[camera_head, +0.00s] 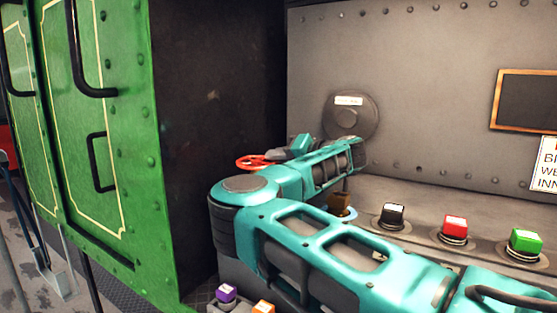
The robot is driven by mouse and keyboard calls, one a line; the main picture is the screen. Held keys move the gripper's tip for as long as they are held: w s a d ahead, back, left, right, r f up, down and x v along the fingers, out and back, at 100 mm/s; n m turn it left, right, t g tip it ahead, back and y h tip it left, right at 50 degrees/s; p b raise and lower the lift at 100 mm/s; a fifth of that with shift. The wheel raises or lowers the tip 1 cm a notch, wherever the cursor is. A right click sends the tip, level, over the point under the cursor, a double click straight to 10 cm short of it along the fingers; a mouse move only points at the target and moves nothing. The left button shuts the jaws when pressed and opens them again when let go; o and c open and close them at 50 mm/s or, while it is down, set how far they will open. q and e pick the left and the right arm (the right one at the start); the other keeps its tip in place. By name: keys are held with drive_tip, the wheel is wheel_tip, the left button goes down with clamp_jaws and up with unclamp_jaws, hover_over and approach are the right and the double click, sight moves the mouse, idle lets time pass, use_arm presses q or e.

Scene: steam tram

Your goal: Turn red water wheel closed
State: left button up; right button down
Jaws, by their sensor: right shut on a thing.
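The red water wheel (250,162) shows as a flat red ring beside the dark side wall, left of the grey riveted wall. Its right part is hidden by my right gripper. My right arm comes in from the lower right, bends at a teal elbow, and folds back behind it. My right gripper (279,154) is at the right side of the wheel and is shut on its rim. The exact finger contact is small and partly hidden. My left gripper is not in view.
A green panelled cabinet (110,130) with black handles stands at the left. Black (393,214), red (454,227) and green (525,241) block-topped knobs stand on the ledge at the right. A round cover (350,115) is on the wall.

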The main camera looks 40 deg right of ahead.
drive_tip(key=shift+s+f+m+h+b, duration=0.25)
drive_tip(key=shift+f+m+h+b, duration=0.2)
drive_tip(key=shift+h, duration=0.25)
drive_tip(key=shift+s+a+r+m+h+b, duration=0.1)
drive_tip(key=shift+r+m+h+b, duration=0.15)
drive_tip(key=shift+m+h+b, duration=0.15)
drive_tip(key=c, duration=1.3)
unclamp_jaws()
drive_tip(key=shift+o, duration=0.9)
drive_tip(key=shift+r, duration=0.1)
drive_tip(key=v, duration=1.3)
